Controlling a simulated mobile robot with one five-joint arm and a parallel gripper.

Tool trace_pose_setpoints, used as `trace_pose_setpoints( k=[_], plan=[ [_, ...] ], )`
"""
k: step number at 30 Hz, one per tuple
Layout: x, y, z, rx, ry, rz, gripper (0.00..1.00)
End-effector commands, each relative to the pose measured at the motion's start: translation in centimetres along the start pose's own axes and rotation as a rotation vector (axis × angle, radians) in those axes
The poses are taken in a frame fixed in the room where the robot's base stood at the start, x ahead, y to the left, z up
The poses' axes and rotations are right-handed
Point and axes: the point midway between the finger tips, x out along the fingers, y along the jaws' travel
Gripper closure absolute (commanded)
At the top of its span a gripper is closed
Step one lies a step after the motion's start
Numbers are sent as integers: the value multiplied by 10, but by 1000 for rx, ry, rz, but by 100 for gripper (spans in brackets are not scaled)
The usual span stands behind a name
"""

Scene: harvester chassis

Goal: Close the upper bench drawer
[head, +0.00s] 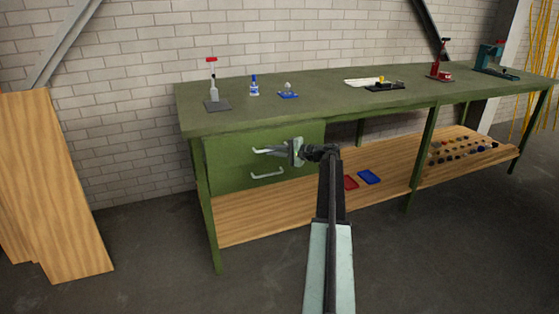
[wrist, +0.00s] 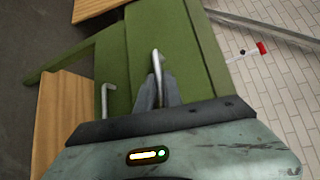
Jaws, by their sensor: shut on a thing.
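The upper bench drawer (head: 226,154) is a green front under the left end of the green workbench top, with a pale bar handle (head: 268,150). My gripper (head: 297,150) is at the right end of this handle. In the wrist view, my gripper (wrist: 157,92) is shut on the upper handle (wrist: 156,62), with the fingers close together around it. The upper drawer front (wrist: 140,45) looks nearly flush with the bench; whether a small gap remains is unclear. The lower drawer's handle (head: 268,174) is just below and also shows in the wrist view (wrist: 105,97).
The bench top (head: 320,100) holds a red-handled tool (head: 212,85), a blue-capped bottle (head: 254,86) and other items toward the right. Wooden boards (head: 55,185) lean at left. Floor in front is clear.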

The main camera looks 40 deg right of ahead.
Motion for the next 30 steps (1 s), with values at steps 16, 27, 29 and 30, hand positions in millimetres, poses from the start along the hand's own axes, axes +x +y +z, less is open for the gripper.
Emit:
trace_pose_setpoints(
  k=[16,27,29,30],
  plan=[
    [47,-12,-48,-2,4,6,100],
    [47,-14,-49,-1,6,1,100],
    [47,-14,-49,-1,6,0,81],
    [47,-14,-49,-1,6,0,81]
  ],
)
